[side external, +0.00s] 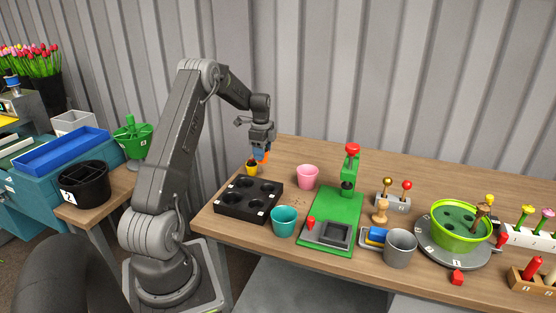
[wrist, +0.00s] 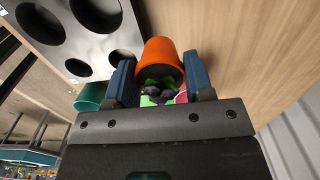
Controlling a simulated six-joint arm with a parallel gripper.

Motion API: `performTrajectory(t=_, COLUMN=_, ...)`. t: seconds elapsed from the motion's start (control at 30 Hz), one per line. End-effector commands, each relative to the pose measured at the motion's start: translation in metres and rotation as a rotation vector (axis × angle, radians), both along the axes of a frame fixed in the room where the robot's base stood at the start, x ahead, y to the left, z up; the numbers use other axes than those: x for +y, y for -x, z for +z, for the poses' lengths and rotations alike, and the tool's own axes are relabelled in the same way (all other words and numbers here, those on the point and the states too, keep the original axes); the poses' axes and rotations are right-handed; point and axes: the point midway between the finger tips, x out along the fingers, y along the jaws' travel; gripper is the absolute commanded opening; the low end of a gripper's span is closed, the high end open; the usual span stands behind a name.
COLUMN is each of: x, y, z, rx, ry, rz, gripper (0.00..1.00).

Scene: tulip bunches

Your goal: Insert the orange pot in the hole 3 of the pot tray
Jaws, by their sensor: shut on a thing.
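The orange pot (wrist: 157,48) is between the two blue fingers of my gripper (wrist: 158,68) in the wrist view. My gripper is shut on it. Something dark purple and green shows at the pot's mouth; I cannot tell exactly what it is. In the side view, my gripper (side external: 262,152) points down with the orange pot (side external: 264,158) partly hidden by the fingers, behind the black pot tray (side external: 232,210). The tray has several round holes, which look empty. It also shows at the upper left of the wrist view (wrist: 83,42). Its hole numbers are too small to read.
A teal pot (side external: 284,221) and a pink pot (side external: 307,176) stand to the tray's right. A green press stand (side external: 343,205) is further right. Some soil lies between them.

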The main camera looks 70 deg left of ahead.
Motion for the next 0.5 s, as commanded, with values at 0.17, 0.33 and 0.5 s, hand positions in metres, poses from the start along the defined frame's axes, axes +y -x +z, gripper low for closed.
performTrajectory(t=0.17, x=0.008, y=0.021, z=0.014, rx=-0.001, ry=-0.001, rz=0.001, gripper=0.24)
performTrajectory(t=0.33, x=-0.005, y=0.030, z=0.020, rx=0.000, ry=0.001, rz=-0.002, gripper=0.24)
performTrajectory(t=0.5, x=-0.048, y=0.041, z=0.023, rx=0.000, ry=0.001, rz=-0.004, gripper=0.24)
